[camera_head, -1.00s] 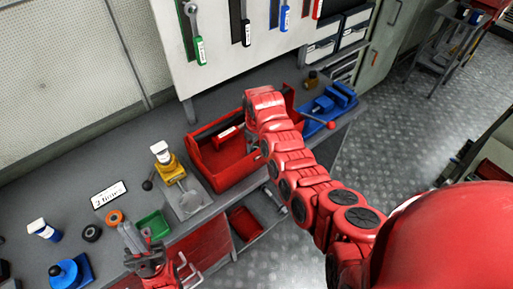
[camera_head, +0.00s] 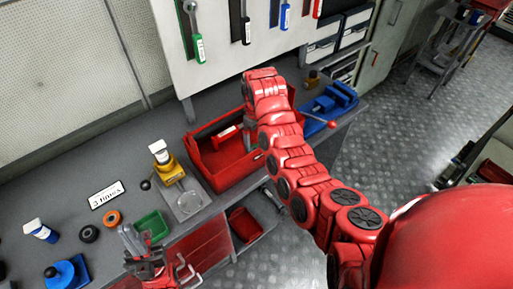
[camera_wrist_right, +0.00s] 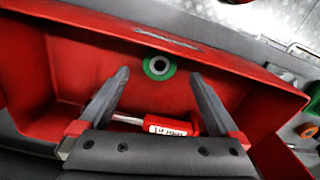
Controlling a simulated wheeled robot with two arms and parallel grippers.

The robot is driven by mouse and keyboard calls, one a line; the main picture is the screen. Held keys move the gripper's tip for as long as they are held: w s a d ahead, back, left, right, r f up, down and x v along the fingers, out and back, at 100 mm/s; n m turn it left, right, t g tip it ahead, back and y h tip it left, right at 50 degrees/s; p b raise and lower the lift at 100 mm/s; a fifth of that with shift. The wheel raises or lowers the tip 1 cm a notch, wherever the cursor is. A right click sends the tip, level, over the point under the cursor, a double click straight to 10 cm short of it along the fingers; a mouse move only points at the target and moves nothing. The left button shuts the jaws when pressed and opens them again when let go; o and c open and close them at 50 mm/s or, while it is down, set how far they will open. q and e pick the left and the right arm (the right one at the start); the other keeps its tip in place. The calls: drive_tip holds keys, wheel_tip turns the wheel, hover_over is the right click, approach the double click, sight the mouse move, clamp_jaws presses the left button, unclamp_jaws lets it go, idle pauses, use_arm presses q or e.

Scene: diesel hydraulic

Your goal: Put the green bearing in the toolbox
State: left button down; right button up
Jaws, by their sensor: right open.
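The green bearing (camera_wrist_right: 159,66), a green ring with a pale inner ring, shows inside the red toolbox, near its wall in the right wrist view. The toolbox (camera_head: 207,177) stands open on the bench in the head view; its wall also fills much of the wrist view (camera_wrist_right: 265,115). My right gripper (camera_wrist_right: 159,80) is open over the toolbox, its fingers apart and the bearing seen between and beyond the tips, not gripped. In the head view the bearing is hidden. My left gripper (camera_head: 135,238) hangs at the bench's front edge beside a green bin; its jaw state is unclear.
A red-handled tool (camera_wrist_right: 170,127) lies in the toolbox. A yellow device (camera_head: 172,172) on a grey plate stands left of it, a blue vise (camera_head: 330,103) right. A green bin (camera_head: 153,225), orange ring (camera_head: 111,218) and black ring (camera_head: 89,234) sit left.

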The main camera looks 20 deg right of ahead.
wheel_tip(320, 180, up, 6)
drive_tip(key=p, duration=0.1)
drive_tip(key=shift+r, duration=0.2)
idle(0.5)
